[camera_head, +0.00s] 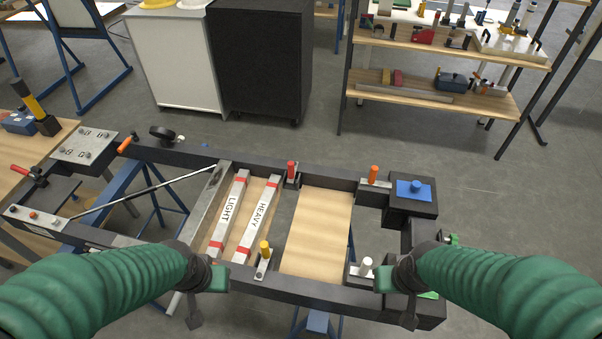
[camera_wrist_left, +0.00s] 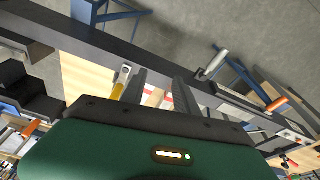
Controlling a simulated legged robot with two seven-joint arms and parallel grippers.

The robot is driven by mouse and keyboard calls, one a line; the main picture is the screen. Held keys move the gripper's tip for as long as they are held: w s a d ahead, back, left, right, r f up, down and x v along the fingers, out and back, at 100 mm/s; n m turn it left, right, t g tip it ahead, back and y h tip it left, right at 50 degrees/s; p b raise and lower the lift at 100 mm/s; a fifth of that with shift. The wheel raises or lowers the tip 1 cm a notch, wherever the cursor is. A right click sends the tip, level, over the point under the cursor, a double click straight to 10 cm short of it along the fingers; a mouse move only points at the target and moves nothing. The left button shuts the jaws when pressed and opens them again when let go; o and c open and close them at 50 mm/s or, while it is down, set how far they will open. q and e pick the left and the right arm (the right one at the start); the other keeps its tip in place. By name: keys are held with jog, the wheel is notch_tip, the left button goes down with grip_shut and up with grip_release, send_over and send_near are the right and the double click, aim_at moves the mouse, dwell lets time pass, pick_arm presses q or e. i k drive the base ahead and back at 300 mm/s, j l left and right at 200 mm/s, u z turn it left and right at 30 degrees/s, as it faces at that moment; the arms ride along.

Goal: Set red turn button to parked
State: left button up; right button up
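The red turn button (camera_head: 291,170) stands upright on a small metal plate on the far rail of the black frame (camera_head: 330,177). It is just beyond the far end of the bar marked HEAVY (camera_head: 262,217). My left gripper (camera_head: 207,298) is at the near side of the frame, well apart from the red button. In the left wrist view its two dark fingers (camera_wrist_left: 158,92) stand apart with a gap between them. My right gripper (camera_head: 397,300) is at the near right of the frame; its fingers are too hidden to read.
A yellow button (camera_head: 265,248) and a white button (camera_head: 366,265) stand on the near rail, and an orange one (camera_head: 373,174) on the far rail. A bar marked LIGHT (camera_head: 228,213) lies beside HEAVY. A blue block (camera_head: 415,190) sits at the right corner. Shelves (camera_head: 440,95) stand behind.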

aim_at(292, 166)
jog(key=i+j+z, duration=0.1)
jog(key=j+z, duration=0.3)
jog(key=i+j+z, duration=0.1)
jog(key=j+z, duration=0.15)
jog(key=z, duration=0.2)
jog(key=j+z, duration=0.4)
